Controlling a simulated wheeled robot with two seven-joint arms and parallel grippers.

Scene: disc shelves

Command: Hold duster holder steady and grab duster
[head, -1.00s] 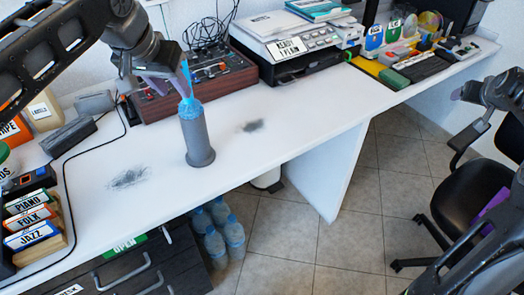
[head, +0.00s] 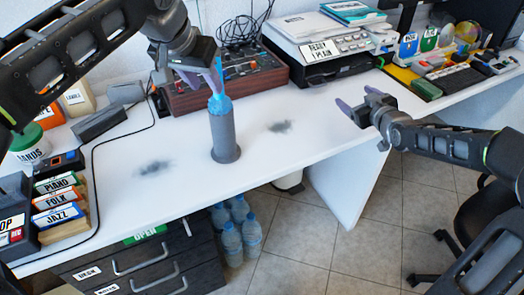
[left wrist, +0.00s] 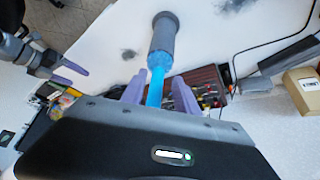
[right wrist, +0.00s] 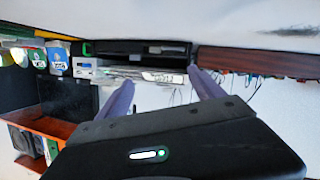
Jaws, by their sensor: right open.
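The duster holder (head: 224,137) is a grey cylinder with a wider base, upright on the white desk. The blue duster (head: 219,104) stands in it, its fluffy top part at the holder's mouth and its thin handle pointing up. My left gripper (head: 213,75) is at the handle, above the holder. In the left wrist view the blue handle (left wrist: 155,88) passes between the open purple fingers of the left gripper (left wrist: 158,92), with small gaps showing. My right gripper (head: 364,104) is open and empty, right of the holder and apart from it. The holder also shows in the left wrist view (left wrist: 163,36).
Dark dusty smudges (head: 280,126) lie on the white desk (head: 300,160) either side of the holder. A mixer (head: 190,97) and printer (head: 318,45) stand behind. Labelled boxes (head: 62,205) stand at the left. The desk's front middle is clear.

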